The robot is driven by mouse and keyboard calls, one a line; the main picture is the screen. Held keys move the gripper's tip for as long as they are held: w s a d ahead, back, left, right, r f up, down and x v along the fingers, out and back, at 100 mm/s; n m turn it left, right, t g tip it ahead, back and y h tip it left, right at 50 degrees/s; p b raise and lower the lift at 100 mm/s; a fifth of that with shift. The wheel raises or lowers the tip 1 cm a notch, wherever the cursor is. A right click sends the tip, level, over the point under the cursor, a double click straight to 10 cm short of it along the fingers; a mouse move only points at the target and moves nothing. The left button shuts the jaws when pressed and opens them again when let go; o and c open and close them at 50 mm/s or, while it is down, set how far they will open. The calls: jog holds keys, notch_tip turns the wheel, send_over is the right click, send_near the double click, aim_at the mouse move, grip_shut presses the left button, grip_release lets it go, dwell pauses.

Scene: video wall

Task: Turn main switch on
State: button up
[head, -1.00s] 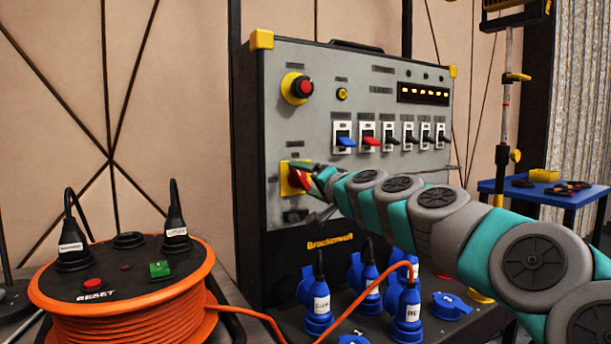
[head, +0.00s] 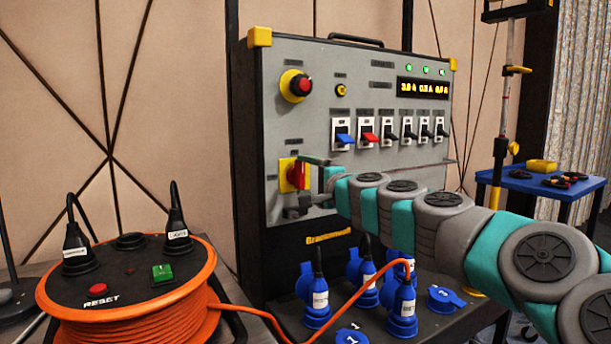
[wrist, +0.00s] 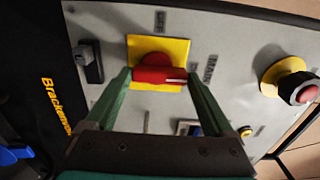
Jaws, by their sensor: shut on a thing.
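The main switch (head: 295,175) is a red rotary handle on a yellow plate at the lower left of the grey panel (head: 285,230). Its handle looks upright in the head view. In the wrist view the red handle (wrist: 155,74) lies between the two green fingers of my gripper (wrist: 159,76), which is shut on it. In the head view my gripper (head: 307,184) reaches the handle from the right, one finger above and one below. Three green lamps (head: 426,70) are lit above a display (head: 423,89) showing amber digits.
A red stop button (head: 301,85) sits above the main switch. Several breaker switches (head: 366,135) line the panel to its right. Blue plugs (head: 317,300) stand on the ledge below. An orange cable reel (head: 130,310) is at the front left.

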jog(key=shift+f, duration=0.1)
dwell(0.3)
jog(key=o, duration=1.1)
jog(key=shift+b+v, duration=0.4)
jog(key=shift+v, duration=3.5)
